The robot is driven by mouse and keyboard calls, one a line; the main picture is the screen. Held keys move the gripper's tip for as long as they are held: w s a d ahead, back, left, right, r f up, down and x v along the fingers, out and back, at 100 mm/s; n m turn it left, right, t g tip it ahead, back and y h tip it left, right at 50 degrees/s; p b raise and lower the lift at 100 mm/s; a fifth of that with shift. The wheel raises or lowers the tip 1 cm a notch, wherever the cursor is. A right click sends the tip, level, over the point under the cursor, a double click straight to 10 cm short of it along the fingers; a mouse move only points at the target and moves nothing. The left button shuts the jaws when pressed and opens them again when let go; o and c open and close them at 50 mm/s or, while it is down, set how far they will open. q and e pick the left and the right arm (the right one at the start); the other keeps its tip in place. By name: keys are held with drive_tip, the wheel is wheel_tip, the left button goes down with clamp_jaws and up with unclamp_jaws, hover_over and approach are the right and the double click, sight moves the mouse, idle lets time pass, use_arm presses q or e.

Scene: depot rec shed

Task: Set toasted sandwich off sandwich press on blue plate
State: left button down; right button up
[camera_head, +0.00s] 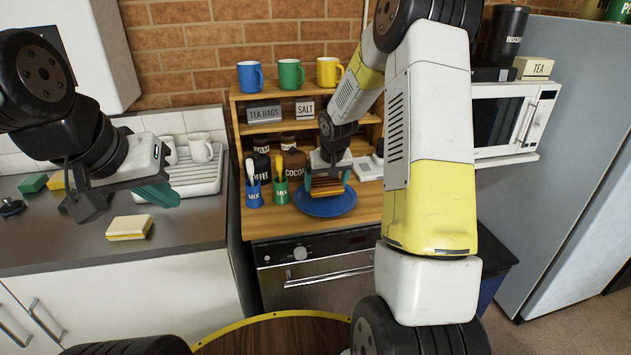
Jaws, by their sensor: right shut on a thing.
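The toasted sandwich (325,186), brown with darker layers, is between the fingers of my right gripper (327,180), which is shut on it. It is over the middle of the blue plate (325,207); I cannot tell whether it touches the plate. The plate lies on the wooden counter. A low white and grey appliance (368,169), possibly the sandwich press, is just right of the plate, partly hidden by my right arm. My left gripper (155,194) hangs over the left counter, away from the plate; its teal fingers overlap in view, so its opening is unclear.
Blue (254,194) and green (280,190) utensil cups stand left of the plate, with dark jars behind. A shelf (270,92) holds several mugs. A yellow and white sponge-like block (129,228) lies below my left gripper. A microwave (513,120) is at the right.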

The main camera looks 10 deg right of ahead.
sight(327, 185)
drive_tip(key=shift+f, duration=1.45)
drive_tip(key=shift+f, duration=0.1)
drive_tip(key=o, duration=0.7)
drive_tip(key=s+a+r, duration=0.1)
drive_tip(key=s+r, duration=0.8)
drive_tip(key=r, duration=0.3)
drive_tip(key=s+a+r, duration=0.1)
drive_tip(key=s+r, duration=0.8)
drive_tip(key=r, duration=0.2)
drive_tip(key=s+a+r+y, duration=0.1)
drive_tip(key=s, duration=0.6)
drive_tip(key=s+a+r+t+y, duration=0.1)
drive_tip(key=s, duration=0.7)
drive_tip(key=shift+a+r+t, duration=0.3)
drive_tip(key=shift+r, duration=0.05)
